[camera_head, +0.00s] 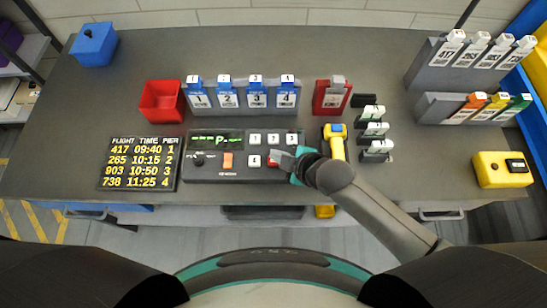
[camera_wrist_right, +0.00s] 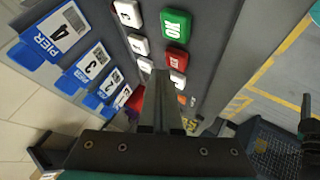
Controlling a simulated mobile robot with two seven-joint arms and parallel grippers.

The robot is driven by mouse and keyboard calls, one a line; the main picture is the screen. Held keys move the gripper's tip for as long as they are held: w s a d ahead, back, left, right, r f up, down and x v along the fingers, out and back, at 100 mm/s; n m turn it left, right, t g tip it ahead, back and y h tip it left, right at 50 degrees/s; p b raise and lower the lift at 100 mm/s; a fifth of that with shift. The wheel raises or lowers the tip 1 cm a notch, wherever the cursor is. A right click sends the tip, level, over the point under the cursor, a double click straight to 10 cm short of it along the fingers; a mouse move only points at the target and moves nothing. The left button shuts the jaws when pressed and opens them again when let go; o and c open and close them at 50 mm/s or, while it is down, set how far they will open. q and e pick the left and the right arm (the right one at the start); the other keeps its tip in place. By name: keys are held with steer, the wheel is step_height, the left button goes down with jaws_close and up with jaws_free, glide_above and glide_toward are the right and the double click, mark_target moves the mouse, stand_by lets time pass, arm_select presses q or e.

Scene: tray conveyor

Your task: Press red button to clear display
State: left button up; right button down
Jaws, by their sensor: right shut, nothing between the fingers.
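The red button (camera_head: 272,160) is on the dark control panel (camera_head: 197,174), in the row nearer me, between a white button marked 4 and my right gripper. The panel's display (camera_head: 215,138) shows green characters that include a P. My right gripper (camera_head: 284,158) is shut and empty over the panel's right part, hiding some of the buttons. In the right wrist view the red button (camera_wrist_right: 176,58) is just right of the fingertips, below a green OK button (camera_wrist_right: 175,27). I cannot tell whether the fingertips touch the panel. My left gripper is out of view.
A flight board (camera_head: 138,163) lies left of the panel. Behind it are a red bin (camera_head: 162,101), numbered blue-topped pier cards (camera_head: 242,96) and a red holder (camera_head: 332,97). A yellow scanner (camera_head: 335,140) and several white-labelled tags (camera_head: 375,130) stand right of the panel.

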steer(key=shift+f, duration=0.2)
steer(key=shift+f, duration=0.25)
steer(key=shift+f+b, duration=0.45)
steer(key=shift+f, duration=0.05)
stand_by(0.7)
steer(key=shift+r, duration=0.1)
steer(key=shift+r+p, duration=0.8)
steer(key=shift+p, duration=0.25)
steer(key=shift+r, duration=0.1)
step_height(320, 180, up, 5)
steer(key=p, duration=0.5)
